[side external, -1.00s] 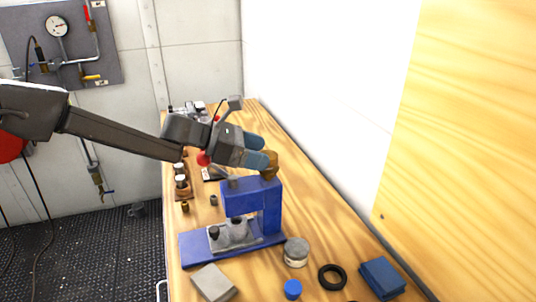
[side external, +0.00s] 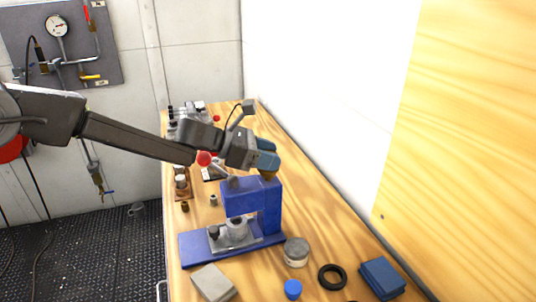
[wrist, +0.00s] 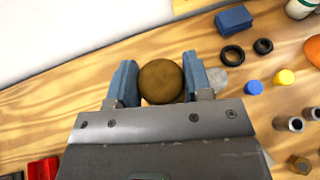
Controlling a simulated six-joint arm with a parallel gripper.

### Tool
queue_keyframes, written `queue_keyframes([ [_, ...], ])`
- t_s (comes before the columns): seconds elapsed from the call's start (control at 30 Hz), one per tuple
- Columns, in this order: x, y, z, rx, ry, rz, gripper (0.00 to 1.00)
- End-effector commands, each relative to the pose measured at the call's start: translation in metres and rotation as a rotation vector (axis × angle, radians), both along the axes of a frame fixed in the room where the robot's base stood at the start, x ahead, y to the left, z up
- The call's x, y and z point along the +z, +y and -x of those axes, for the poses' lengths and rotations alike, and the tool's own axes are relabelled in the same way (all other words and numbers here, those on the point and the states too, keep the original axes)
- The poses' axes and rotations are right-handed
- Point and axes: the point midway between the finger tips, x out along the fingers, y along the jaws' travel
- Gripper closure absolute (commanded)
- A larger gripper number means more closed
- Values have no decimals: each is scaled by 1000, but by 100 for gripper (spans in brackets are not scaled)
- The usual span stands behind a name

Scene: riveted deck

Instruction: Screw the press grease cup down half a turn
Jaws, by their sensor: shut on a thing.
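The press (side external: 266,205) is a blue frame on a blue base, standing on the wooden bench. The brass-brown grease cup (side external: 268,175) sits on top of its column, mostly hidden behind my fingers in the side view. In the wrist view the cup (wrist: 161,82) shows as a round brown cap between the two blue fingers. My gripper (side external: 267,160) is at the top of the press, its fingers shut on the cup from both sides. It also shows in the wrist view (wrist: 160,84).
Near the press on the bench (side external: 330,238) lie a round grey tin (side external: 296,252), a black ring (side external: 332,277), a blue block (side external: 382,278), a blue cap (side external: 292,289) and a grey block (side external: 213,283). A white wall rises close on the right.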

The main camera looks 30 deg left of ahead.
Motion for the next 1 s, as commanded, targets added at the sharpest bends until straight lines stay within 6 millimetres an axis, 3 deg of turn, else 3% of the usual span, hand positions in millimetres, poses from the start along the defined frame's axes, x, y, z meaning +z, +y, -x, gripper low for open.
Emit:
queue_keyframes([
  [0.1,0,0,0,0,0,0,78],
  [0.47,1,0,-2,-73,-6,3,78],
  [1.0,1,-1,-2,-529,-4,5,78],
])
